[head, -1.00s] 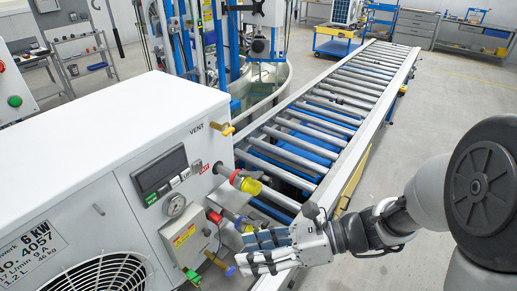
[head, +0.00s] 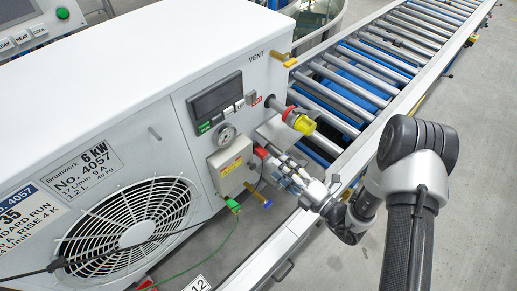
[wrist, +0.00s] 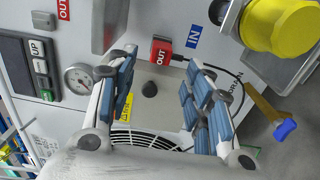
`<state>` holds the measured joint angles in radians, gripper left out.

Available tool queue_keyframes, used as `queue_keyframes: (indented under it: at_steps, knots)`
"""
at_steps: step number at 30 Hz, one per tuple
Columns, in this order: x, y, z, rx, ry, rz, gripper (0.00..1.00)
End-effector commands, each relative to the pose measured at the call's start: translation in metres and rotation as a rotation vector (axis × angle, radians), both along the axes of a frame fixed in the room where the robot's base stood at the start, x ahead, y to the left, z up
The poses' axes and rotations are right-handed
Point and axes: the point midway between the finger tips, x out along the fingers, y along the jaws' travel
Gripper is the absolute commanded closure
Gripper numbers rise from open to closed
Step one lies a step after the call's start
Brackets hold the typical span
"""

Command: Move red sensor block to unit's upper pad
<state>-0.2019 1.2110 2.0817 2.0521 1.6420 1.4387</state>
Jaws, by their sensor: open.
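The red sensor block (head: 261,152), marked OUT, sits by the edge of the cream box on the unit's front. A dark cable runs from it. In the wrist view the red block (wrist: 161,52) shows between and beyond my fingertips. My gripper (head: 284,172) is open and empty, just right of the block; it also shows in the wrist view (wrist: 160,68). I see no clear contact with the block. The white unit (head: 110,75) carries a display and gauge above the box. I cannot tell for sure which surface is the upper pad.
A yellow-capped port (head: 302,122) sticks out above my gripper, close to the fingers. The cream box (head: 230,165), a green cable and a blue-handled valve (head: 262,200) lie below and left. A roller conveyor (head: 380,65) runs behind. Floor at right is clear.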

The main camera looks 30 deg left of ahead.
Motion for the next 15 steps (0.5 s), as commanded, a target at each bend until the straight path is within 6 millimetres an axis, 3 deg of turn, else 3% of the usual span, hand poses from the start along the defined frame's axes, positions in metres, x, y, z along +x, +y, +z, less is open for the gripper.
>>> queue_keyframes:
  at_steps: [7,15]
  knots:
    - [0.002,0.009,0.0,-0.002,-0.002,0.005,0.53]
    - [0.011,0.045,-0.001,-0.001,-0.004,0.006,0.53]
